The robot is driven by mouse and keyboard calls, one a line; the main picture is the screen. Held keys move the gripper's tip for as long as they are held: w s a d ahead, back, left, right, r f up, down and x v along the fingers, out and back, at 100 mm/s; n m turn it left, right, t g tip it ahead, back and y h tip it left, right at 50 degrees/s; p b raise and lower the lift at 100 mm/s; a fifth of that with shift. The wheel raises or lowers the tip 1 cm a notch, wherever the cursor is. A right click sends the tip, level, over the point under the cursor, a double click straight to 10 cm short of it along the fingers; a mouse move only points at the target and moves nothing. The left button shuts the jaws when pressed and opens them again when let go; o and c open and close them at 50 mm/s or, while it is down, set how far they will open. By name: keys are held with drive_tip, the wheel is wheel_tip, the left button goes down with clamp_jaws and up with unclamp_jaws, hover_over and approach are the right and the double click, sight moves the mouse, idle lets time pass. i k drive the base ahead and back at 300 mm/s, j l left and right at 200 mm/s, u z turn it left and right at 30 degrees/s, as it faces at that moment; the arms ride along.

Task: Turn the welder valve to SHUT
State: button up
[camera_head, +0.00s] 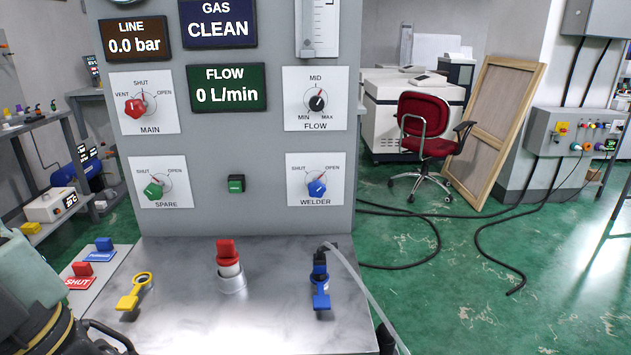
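The welder valve is a blue knob (317,187) on a white plate (316,200) marked WELDER, low on the right of the grey panel. SHUT is printed at its upper left and OPEN at its upper right. A thin red mark by the knob slants up and right, toward the OPEN side. My gripper (103,342) shows only in part at the bottom left corner, as a dark curved piece. It is well away from the welder knob and touches nothing on the panel. Its fingertips are not clear, so I cannot tell its opening.
The panel also has the red MAIN knob (135,108), green SPARE knob (153,191), black FLOW knob (316,103) and a green button (236,184). Yellow (133,292), red (228,262) and blue (320,290) fittings stand on the metal bench (265,325), beneath the panel.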

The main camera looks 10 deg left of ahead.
sight(317, 188)
drive_tip(key=k+j+z, duration=0.15)
drive_tip(key=k+j, duration=0.75)
